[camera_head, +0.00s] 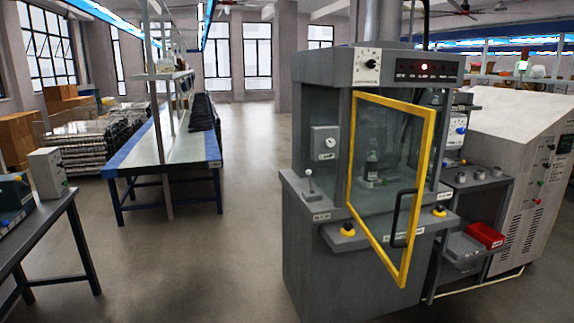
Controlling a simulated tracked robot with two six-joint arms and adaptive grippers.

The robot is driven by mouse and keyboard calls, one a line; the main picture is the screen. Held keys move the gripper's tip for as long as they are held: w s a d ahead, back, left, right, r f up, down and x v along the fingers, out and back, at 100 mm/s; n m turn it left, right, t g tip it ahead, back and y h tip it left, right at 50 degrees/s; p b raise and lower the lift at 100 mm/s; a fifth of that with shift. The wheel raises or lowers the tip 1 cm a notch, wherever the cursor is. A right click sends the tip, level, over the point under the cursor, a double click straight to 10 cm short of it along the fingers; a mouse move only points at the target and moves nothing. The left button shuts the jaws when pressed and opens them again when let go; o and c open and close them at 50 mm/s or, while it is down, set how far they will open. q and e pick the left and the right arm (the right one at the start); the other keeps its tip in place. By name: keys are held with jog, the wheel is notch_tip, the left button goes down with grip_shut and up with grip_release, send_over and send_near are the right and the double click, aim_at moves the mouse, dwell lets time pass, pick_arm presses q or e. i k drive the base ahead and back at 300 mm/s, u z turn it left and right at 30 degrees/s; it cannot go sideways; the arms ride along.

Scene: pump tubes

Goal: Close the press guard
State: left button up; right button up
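The press (318,225) is a grey machine standing right of the middle. Its guard (429,133) is a clear panel in a yellow frame, hinged at its left side and swung open toward me, so its right edge stands away from the press front. A black handle (396,218) is on the guard's lower right side. Through the clear panel I see a small part (371,165) inside the press; its details are too small to tell. Neither of my grippers is in view.
A small table (60,215) with boxes stands at the left. A long blue-edged bench (140,150) stands behind it. A white cabinet (525,150) and a red bin (486,235) are right of the press. The floor (200,270) before the press's left side is clear.

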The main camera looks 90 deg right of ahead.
aim_at(429, 114)
jog(key=u, duration=0.65)
jog(key=i, duration=0.15)
jog(key=z, duration=2.25)
jog(key=i, duration=0.25)
jog(key=z, duration=2.1)
jog(key=i, duration=1.7)
jog(key=u, duration=0.35)
jog(key=k, duration=0.95)
jog(key=u, duration=0.2)
